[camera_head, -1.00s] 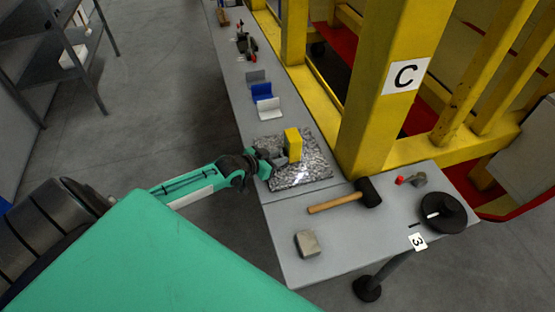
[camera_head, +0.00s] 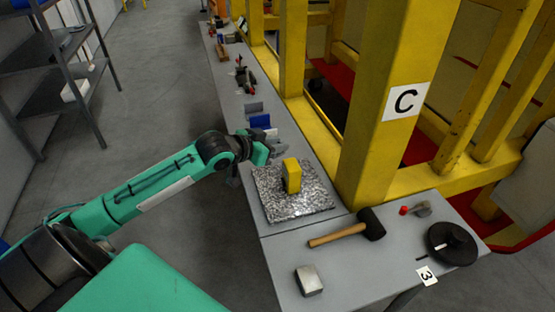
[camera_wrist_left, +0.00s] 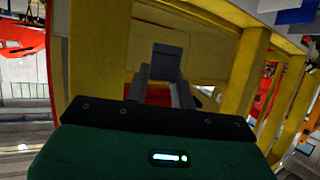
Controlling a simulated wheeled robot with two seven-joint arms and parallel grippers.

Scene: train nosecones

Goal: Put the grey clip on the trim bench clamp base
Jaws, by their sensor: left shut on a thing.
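My left gripper (camera_head: 272,147) is shut on the grey clip, held above the bench beyond the speckled plate (camera_head: 312,212). The left wrist view shows the grey clip (camera_wrist_left: 167,60) as a dark grey, flat-faced piece between the fingers of my left gripper (camera_wrist_left: 165,90). In the head view the gripper partly hides the clip. A yellow block (camera_head: 292,176) stands on the plate, apart from the gripper. I cannot tell for sure which thing is the trim bench clamp base; a dark device with red parts (camera_head: 244,76) stands farther along the bench. My right gripper is out of view.
A mallet (camera_head: 350,229), a grey metal block (camera_head: 308,281) and a round black item (camera_head: 451,244) lie on the near bench. A blue piece (camera_head: 260,121) is just beyond the gripper. Yellow posts (camera_head: 378,120) line the right side. Shelving (camera_head: 68,70) stands at left.

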